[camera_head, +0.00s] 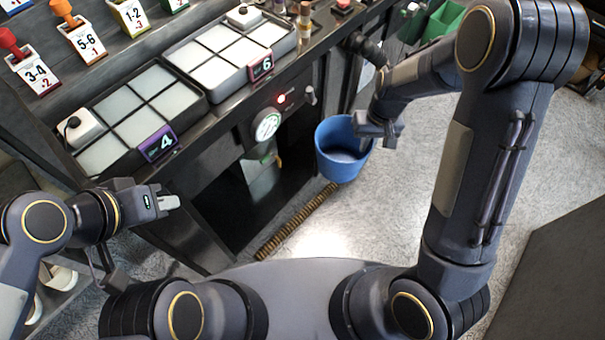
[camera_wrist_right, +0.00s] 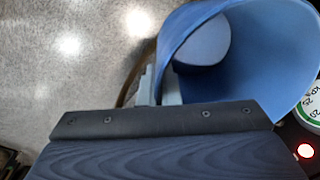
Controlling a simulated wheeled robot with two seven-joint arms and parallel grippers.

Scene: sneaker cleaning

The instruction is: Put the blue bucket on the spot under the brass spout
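The blue bucket (camera_head: 336,165) is upright or nearly so in the middle of the head view, in front of the dark machine. My right gripper (camera_head: 376,128) is at its right rim. In the right wrist view the bucket (camera_wrist_right: 285,60) fills the upper right, and the grey fingers (camera_wrist_right: 162,88) close on its wall at the rim. I cannot tell whether the bucket's base touches the floor. My left gripper (camera_head: 168,202) is empty by the machine's lower left front; its finger opening is unclear. I cannot clearly make out a brass spout.
The machine has trays marked 4 (camera_head: 158,143) and 6 (camera_head: 262,67), a dial (camera_head: 267,125) and a red light (camera_head: 281,98). A green bin (camera_head: 443,20) stands at the back right. Grey floor (camera_head: 400,200) is clear right of the bucket.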

